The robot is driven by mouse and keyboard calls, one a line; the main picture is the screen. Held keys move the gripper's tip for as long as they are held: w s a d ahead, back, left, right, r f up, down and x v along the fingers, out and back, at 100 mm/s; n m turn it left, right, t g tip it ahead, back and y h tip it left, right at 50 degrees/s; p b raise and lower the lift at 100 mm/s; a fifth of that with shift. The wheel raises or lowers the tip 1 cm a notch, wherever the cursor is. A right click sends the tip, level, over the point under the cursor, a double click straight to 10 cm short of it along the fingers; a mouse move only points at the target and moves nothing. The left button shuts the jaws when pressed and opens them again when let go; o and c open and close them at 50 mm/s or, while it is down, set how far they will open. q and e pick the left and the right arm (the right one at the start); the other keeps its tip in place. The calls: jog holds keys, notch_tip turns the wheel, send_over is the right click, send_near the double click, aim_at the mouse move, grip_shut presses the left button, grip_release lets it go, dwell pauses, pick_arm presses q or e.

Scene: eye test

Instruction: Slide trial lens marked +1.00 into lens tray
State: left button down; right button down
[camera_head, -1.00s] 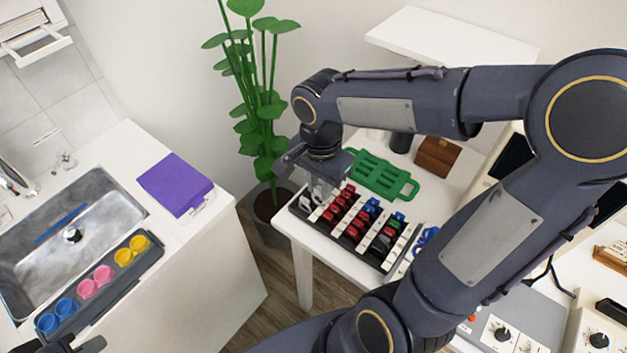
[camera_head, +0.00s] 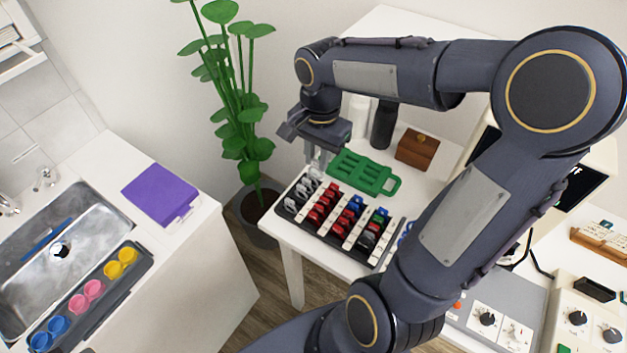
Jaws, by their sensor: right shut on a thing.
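The lens tray (camera_head: 328,240) is a black rack on the white table, filled with rows of red, blue, green, grey and clear-looking trial lenses with white strips between the rows. My right gripper (camera_head: 318,162) is above the tray's back left end, pointing down. It is shut on a small trial lens, mostly hidden between the fingers. I cannot read its +1.00 mark or tell whether it touches the tray. My left gripper is not in view.
A green slotted plate (camera_head: 365,173) lies just behind the tray. A brown wooden box (camera_head: 417,149) and a dark cylinder (camera_head: 383,125) stand further back. A potted plant (camera_head: 233,100) stands left of the table. My right arm covers the table's right part.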

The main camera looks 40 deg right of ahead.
jog(key=w+d+f, duration=0.3)
jog(key=d+f, duration=0.2)
jog(key=d, duration=0.2)
jog(key=w+d+f+b, duration=0.1)
jog(key=w+d+f, duration=0.2)
jog(key=d+f, duration=0.2)
jog(key=shift+w+d+f, duration=0.25)
jog(key=shift+d+f, duration=0.05)
jog(key=shift+d, duration=1.35)
jog(key=shift+f, duration=0.15)
jog(key=shift+f+b, duration=1.25)
jog(key=shift+f, duration=0.1)
jog(key=c, duration=1.2)
grip_release()
